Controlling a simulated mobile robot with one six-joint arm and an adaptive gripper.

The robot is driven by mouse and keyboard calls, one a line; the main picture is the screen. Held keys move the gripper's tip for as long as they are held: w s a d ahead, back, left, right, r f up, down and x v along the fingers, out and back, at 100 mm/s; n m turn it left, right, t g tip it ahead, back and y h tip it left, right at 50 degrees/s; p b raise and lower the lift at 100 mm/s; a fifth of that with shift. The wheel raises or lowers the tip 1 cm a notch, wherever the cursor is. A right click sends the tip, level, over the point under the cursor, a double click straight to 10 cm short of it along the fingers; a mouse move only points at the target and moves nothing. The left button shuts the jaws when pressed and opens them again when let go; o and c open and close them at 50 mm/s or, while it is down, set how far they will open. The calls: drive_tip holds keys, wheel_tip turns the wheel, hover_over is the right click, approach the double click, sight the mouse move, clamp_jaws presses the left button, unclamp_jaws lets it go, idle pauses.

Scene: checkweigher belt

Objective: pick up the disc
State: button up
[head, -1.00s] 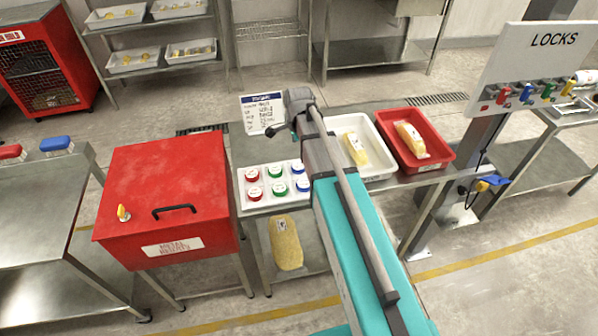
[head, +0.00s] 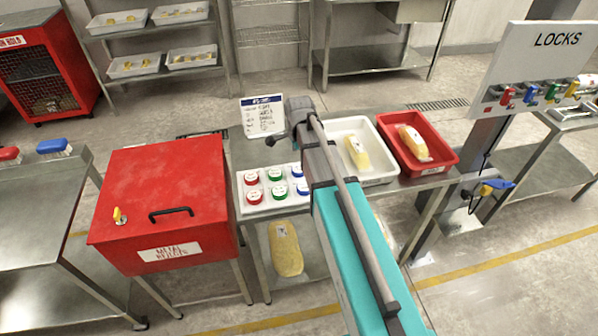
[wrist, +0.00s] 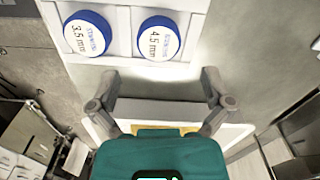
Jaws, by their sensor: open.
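A white rack (head: 254,207) holds several round discs with white labelled tops: red discs (head: 252,177) on the left, green discs (head: 276,174) in the middle and blue discs (head: 297,171) on the right. My arm partly covers the rack's right side. In the wrist view two blue-rimmed discs, one marked 3.5 mm (wrist: 87,33) and one marked 4.5 mm (wrist: 160,38), sit in the rack. My gripper (wrist: 160,76) is open and empty, its fingers apart, just below the 4.5 mm disc in the picture.
A white tray (head: 382,178) and a red tray (head: 447,160), each with a yellow packed block, stand right of the rack. A printed sign (head: 263,117) stands behind it. A red metal-rejects box (head: 165,185) is to the left, and a LOCKS board (head: 535,65) to the right.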

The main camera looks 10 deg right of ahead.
sight(299, 168)
drive_tip(key=shift+f+b, duration=2.25)
drive_tip(key=shift+f, duration=0.15)
drive_tip(key=c, duration=1.1)
drive_tip(key=shift+r, duration=0.1)
wheel_tip(299, 168, up, 3)
drive_tip(key=p, duration=0.3)
drive_tip(key=shift+r, duration=0.15)
drive_tip(key=s+r+p, duration=0.3)
drive_tip(key=s, duration=0.1)
drive_tip(key=s+a+r+p, duration=0.1)
drive_tip(key=s+r+p, duration=0.2)
drive_tip(key=s, duration=0.2)
drive_tip(key=s+a+r+p, duration=0.1)
drive_tip(key=s+r+p, duration=0.2)
drive_tip(key=s+p, duration=0.1)
drive_tip(key=shift+s+a+r, duration=0.25)
drive_tip(key=shift+s+r, duration=0.05)
drive_tip(key=shift+s, duration=0.15)
